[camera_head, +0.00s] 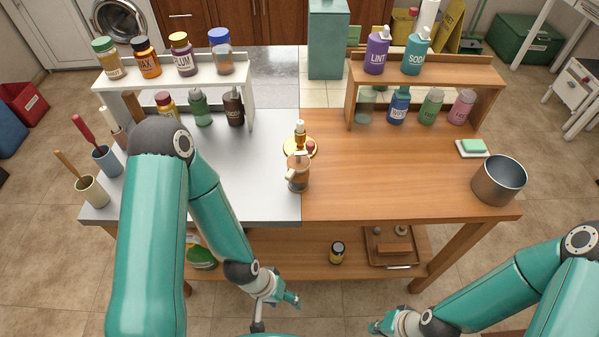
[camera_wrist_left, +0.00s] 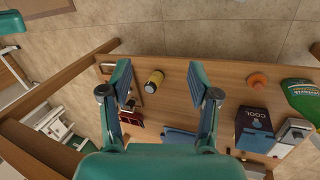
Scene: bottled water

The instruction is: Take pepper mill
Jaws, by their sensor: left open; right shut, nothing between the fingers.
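I cannot tell for certain which thing is the pepper mill. A small brown and grey vessel with a pale handle (camera_head: 298,174) stands upright near the tabletop's front edge, at the seam between its metal and wooden halves. A dark jar with a yellow label (camera_head: 337,253) stands on the lower shelf; it also shows in the left wrist view (camera_wrist_left: 154,82), seen between the fingers but apart from them. My left gripper (camera_head: 288,300) is open and empty, low in front of the table; its spread fingers show in the wrist view (camera_wrist_left: 158,72). My right gripper (camera_head: 379,327) is shut and empty at the bottom.
The lower shelf (camera_head: 290,240) holds a tray (camera_head: 391,262), a green bottle (camera_wrist_left: 304,98), a blue box marked COOL (camera_wrist_left: 254,128) and an orange piece (camera_wrist_left: 257,81). The tabletop's right middle is clear.

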